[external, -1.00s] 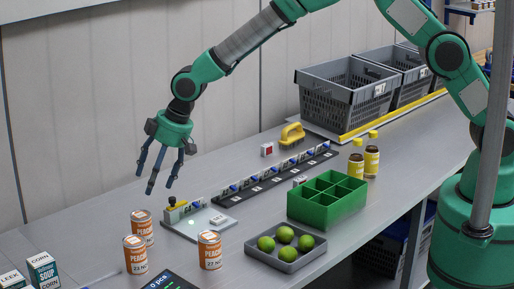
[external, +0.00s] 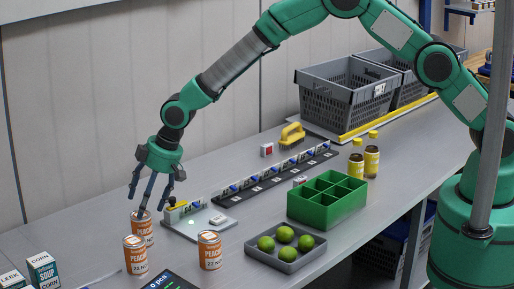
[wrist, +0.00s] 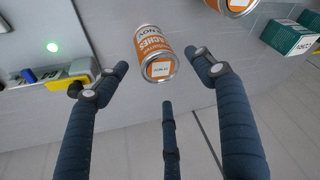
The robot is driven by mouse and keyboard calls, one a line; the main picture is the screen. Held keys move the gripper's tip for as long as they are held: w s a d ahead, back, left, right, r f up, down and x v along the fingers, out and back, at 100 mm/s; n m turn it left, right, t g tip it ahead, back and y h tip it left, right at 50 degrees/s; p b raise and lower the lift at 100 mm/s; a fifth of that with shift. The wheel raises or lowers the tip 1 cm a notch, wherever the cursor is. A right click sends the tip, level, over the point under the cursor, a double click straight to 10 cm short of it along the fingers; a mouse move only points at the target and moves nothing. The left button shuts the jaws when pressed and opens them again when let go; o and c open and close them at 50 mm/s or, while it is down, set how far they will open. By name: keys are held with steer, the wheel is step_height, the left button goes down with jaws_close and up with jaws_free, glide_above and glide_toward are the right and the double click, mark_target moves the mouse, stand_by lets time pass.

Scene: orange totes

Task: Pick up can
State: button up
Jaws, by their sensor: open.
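Three orange and white peach cans stand upright at the left of the bench: a back can (external: 142,229), a front-left can (external: 135,255) and a front-right can (external: 210,251). My gripper (external: 148,207) is open, fingers pointing down, just above the back can. Its fingertips overlap the can's top in the external view, and contact cannot be told. In the wrist view, one can (wrist: 155,55) lies ahead between the spread fingers of my gripper (wrist: 165,80). A second can (wrist: 232,4) is cut off at the top edge.
A small device (external: 199,222) with a green light is right of the back can. Soup boxes (external: 43,270) stand at the left corner. A lime tray (external: 285,259), green divided box (external: 327,203) and grey totes (external: 345,100) are farther right.

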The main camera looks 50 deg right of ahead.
steer(key=shift+f, duration=0.15)
steer(key=shift+x, duration=2.45)
steer(key=shift+a, duration=0.1)
steer(key=c, duration=1.4)
steer(key=shift+r, duration=1.55)
steer(key=shift+s+r, duration=0.1)
steer(key=shift+r, duration=0.25)
steer(key=s+d+r, duration=0.1)
steer(key=s+d, duration=0.8)
steer(key=s, duration=0.3)
steer(key=shift+s+d+r, duration=0.15)
steer(key=shift+s+d, duration=0.15)
steer(key=shift+d, duration=0.05)
